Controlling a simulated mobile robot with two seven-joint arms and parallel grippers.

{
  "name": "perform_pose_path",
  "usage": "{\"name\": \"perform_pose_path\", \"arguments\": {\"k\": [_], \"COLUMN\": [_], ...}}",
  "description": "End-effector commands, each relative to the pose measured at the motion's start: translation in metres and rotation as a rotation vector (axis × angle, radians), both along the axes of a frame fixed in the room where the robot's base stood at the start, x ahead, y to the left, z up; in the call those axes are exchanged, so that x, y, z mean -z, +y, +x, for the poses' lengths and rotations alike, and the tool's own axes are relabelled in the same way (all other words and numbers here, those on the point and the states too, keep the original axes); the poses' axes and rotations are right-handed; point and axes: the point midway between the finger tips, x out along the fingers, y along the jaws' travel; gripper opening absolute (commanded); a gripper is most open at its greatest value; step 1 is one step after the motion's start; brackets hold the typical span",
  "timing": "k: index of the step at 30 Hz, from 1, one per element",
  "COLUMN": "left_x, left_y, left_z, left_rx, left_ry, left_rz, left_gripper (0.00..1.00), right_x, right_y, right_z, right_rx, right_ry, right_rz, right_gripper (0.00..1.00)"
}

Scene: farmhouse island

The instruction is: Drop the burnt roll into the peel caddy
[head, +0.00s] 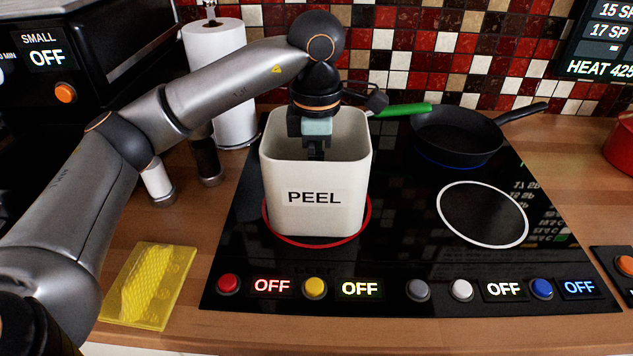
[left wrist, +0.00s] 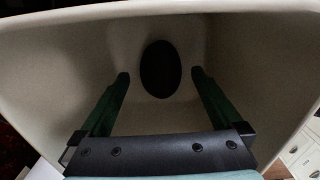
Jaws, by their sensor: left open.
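The peel caddy (head: 318,218) is a cream square bin labelled PEEL. It stands upright on the front left ring of the black cooktop. My left gripper (head: 314,150) points down into the caddy's open top. In the left wrist view my left gripper (left wrist: 160,85) is open, with its two fingers apart inside the caddy walls (left wrist: 230,45). A dark oval roll (left wrist: 161,69), which looks like the burnt roll, shows below and between the fingertips, apart from both, against the caddy's inside. The head view does not show the roll. My right gripper is not in view.
A black pan (head: 455,135) stands on the back of the cooktop (head: 420,260), with a green handle (head: 402,110) beside it. A paper towel roll (head: 222,80) and two shakers stand left of the caddy. A yellow sponge-like pad (head: 148,285) lies front left. The front right ring is clear.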

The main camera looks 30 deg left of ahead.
Motion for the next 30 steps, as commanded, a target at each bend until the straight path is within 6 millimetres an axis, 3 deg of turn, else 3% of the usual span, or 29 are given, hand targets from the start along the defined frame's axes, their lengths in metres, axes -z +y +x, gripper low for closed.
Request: {"name": "perform_pose_path", "arguments": {"k": [6, 12, 18, 30], "left_x": [-0.055, -0.087, -0.101, -0.102], "left_y": [0.000, 0.000, 0.000, 0.000], "left_z": [0.001, 0.000, 0.000, 0.000], "left_rx": [-0.002, -0.001, -0.001, 0.000], "left_ry": [-0.004, -0.002, 0.000, 0.001], "left_rz": [0.000, 0.000, 0.000, 0.000], "left_gripper": [1.00, 1.00, 1.00, 1.00], "right_x": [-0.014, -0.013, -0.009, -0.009], "right_y": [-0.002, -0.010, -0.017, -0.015], "right_z": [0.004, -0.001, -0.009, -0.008], "right_rx": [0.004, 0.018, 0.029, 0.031], "right_ry": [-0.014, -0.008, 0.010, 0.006], "right_rz": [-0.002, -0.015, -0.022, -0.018], "right_gripper": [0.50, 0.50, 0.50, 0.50]}}
